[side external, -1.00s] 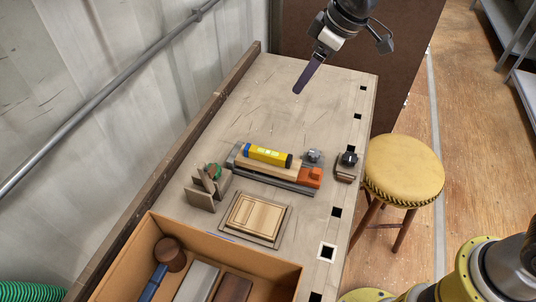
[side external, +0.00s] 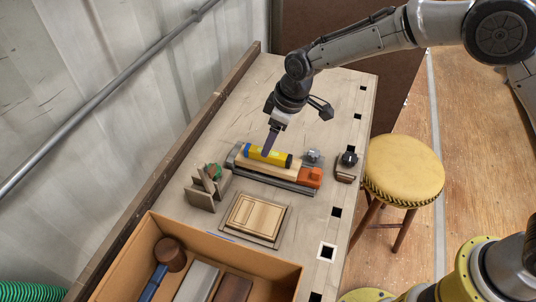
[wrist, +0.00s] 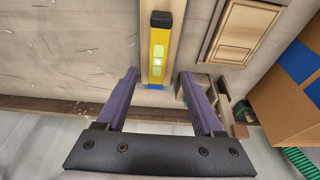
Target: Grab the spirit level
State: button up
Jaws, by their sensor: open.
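The yellow spirit level (side external: 270,155), with a black end and a blue end, lies on a wooden board (side external: 247,164) on the workbench. In the wrist view the spirit level (wrist: 158,55) runs lengthwise, its blue end nearest my gripper. My gripper (side external: 267,151) is by the level's blue end, and a finger hides part of the level in the side view. In the wrist view my gripper (wrist: 160,80) has its two purple fingers wide apart, one on each side of the level's line, with nothing between them held.
An orange block (side external: 310,177) and a small metal tool (side external: 314,156) sit at the board's right end. A wooden panel (side external: 256,216) lies in front. A cardboard box (side external: 270,265) with several items stands nearest. A stool (side external: 405,170) is at the right. The bench's far part is clear.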

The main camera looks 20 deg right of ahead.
aim_at(278, 158)
jog(key=x, duration=0.5)
jog(key=shift+d+f, duration=0.1)
jog(key=shift+d, duration=0.2)
grip_shut()
